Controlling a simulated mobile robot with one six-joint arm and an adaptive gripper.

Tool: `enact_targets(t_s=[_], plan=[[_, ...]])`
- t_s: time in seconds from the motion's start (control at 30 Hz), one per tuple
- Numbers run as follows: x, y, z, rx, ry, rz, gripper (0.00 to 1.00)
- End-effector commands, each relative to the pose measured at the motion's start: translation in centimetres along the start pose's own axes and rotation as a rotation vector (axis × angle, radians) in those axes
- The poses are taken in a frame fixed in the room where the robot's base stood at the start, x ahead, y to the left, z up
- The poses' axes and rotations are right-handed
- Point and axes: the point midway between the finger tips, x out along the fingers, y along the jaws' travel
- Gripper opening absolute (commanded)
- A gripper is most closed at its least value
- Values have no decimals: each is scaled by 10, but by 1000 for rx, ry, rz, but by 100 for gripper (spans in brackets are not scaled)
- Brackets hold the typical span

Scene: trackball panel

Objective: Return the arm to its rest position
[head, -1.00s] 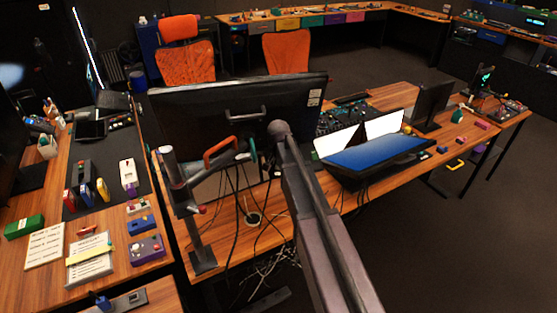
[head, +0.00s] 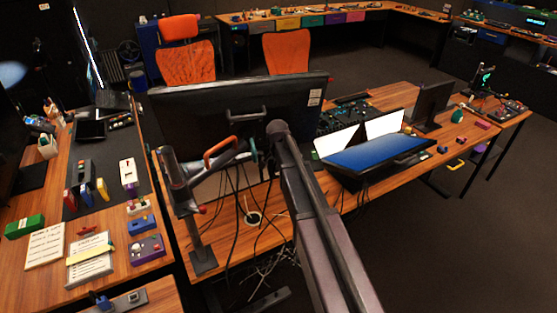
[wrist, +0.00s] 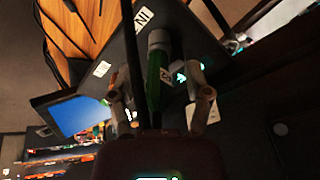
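My arm (head: 318,220) reaches up from the bottom of the head view, and its far end overlaps the back of a large black monitor (head: 215,105). My gripper does not show in the head view; the arm and monitor may hide it. In the wrist view my gripper (wrist: 161,93) has its two grey fingers spread apart.
A monitor stand (head: 203,257) and hanging cables are left of my arm. A tilted blue-screen display (head: 375,155) is to the right. A side desk (head: 60,285) with small boxes and papers stands at left. Open floor (head: 460,250) lies at lower right.

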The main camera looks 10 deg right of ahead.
Motion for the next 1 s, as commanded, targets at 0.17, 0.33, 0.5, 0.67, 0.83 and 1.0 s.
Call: enact_targets(t_s=[0.17,0.33,0.5,0.67,0.83,1.0], plan=[[0,0,0,0,0,0,64],[0,1,1,-3,-1,1,64],[-5,11,10,-31,-14,9,64],[-14,34,33,-106,-48,27,64],[-32,74,74,-245,-114,53,64],[-56,125,126,-428,-208,70,64]])
